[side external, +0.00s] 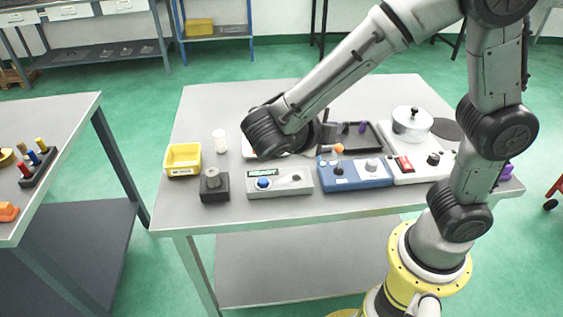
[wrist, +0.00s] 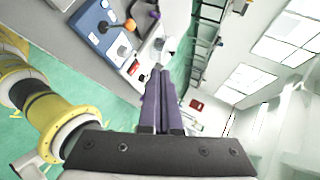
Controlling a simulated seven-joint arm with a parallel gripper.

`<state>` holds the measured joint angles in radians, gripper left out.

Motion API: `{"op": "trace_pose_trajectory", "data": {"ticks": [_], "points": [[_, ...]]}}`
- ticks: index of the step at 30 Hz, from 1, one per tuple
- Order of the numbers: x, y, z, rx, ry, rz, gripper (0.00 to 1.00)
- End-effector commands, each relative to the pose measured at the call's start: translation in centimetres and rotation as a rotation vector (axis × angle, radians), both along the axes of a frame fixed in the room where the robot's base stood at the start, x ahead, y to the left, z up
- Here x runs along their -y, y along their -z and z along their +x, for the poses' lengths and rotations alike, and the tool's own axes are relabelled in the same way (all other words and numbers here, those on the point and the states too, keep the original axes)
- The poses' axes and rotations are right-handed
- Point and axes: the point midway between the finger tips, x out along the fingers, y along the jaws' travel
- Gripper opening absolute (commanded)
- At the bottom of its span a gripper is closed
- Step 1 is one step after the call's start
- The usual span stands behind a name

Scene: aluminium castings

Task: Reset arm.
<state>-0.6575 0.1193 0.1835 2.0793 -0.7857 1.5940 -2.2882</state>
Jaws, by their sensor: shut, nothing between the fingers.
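My arm reaches over the table (side external: 215,105) from the right, its wrist folded low above the middle of the table. My gripper (wrist: 159,70) is shut and empty in the wrist view, its two dark purple fingers side by side. In the side external view my gripper (side external: 350,128) is partly hidden by my wrist and points roughly to the right, near the black tray (side external: 376,146). The wrist hides part of a white item behind it. No held object shows in either view.
On the table are a yellow bin (side external: 183,160), a white cylinder (side external: 220,141), a dark block (side external: 214,187), a grey button box (side external: 290,181), a blue joystick box (side external: 355,178), a white switch box (side external: 415,170) and a lidded pot (side external: 410,127). The table's back left is clear.

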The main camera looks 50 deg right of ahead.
Motion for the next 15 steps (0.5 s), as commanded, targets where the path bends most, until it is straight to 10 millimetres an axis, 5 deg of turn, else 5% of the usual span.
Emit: {"op": "trace_pose_trajectory", "data": {"ticks": [3, 6, 15], "points": [[3.9, -1.6, -2.9, 0.168, 0.212, 0.156, 0.0], [5.7, -2.0, -5.5, 0.383, 0.434, 0.29, 0.0], [5.8, -1.4, -11.0, 1.143, 1.271, 0.625, 0.0]]}}
